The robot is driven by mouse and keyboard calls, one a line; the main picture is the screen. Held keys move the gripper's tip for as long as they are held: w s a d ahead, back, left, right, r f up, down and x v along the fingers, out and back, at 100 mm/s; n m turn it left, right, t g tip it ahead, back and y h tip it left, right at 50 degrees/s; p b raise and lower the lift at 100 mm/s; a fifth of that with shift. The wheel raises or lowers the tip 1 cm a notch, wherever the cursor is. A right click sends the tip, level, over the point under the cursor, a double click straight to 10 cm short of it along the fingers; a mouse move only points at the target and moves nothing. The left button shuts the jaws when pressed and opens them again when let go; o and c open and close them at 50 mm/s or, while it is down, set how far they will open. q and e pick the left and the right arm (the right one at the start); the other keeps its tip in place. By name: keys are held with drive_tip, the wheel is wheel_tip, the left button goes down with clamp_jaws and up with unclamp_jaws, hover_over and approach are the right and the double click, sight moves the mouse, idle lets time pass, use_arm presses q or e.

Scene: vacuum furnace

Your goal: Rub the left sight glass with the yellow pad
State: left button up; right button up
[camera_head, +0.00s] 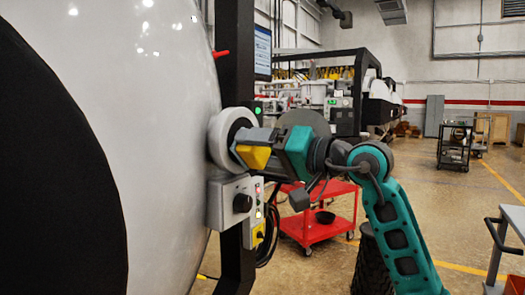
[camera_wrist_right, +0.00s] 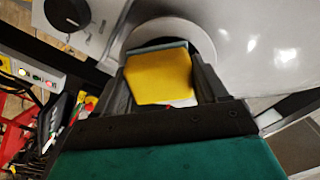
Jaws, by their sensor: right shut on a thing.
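A round sight glass with a thick white ring (camera_head: 219,137) sits on the side of the big pale furnace body. The ring also shows in the right wrist view (camera_wrist_right: 190,32). My right gripper (camera_head: 248,146) is shut on the yellow pad (camera_head: 254,157), which sits right in front of the sight glass. In the right wrist view the yellow pad (camera_wrist_right: 160,78) lies between the fingers and covers much of the glass. I cannot tell whether the pad touches the glass. My left gripper is not in view.
A grey control box (camera_head: 233,202) with a black knob is mounted just below the sight glass. A dark upright post (camera_head: 235,60) stands behind the glass. A red cart (camera_head: 318,212) stands on the floor beyond my right arm. The floor at the right is mostly open.

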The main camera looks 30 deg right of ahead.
sight(267, 149)
drive_tip(key=shift+w+a, duration=0.1)
drive_tip(key=shift+w, duration=0.05)
drive_tip(key=shift+w+d+b, duration=0.2)
drive_tip(key=shift+w+d, duration=0.05)
drive_tip(key=shift+d, duration=0.25)
drive_tip(key=shift+w+d+b, duration=0.2)
drive_tip(key=shift+w+d, duration=0.05)
drive_tip(key=shift+d, duration=0.2)
drive_tip(key=shift+w+d, duration=0.4)
drive_tip(key=shift+d, duration=0.45)
drive_tip(key=shift+b, duration=0.35)
drive_tip(key=shift+s+a, duration=0.15)
drive_tip(key=shift+a, duration=0.3)
drive_tip(key=shift+s+a, duration=0.4)
drive_tip(key=shift+a, duration=0.25)
drive_tip(key=shift+s+a, duration=0.4)
drive_tip(key=shift+a, duration=0.25)
drive_tip(key=shift+b, duration=0.3)
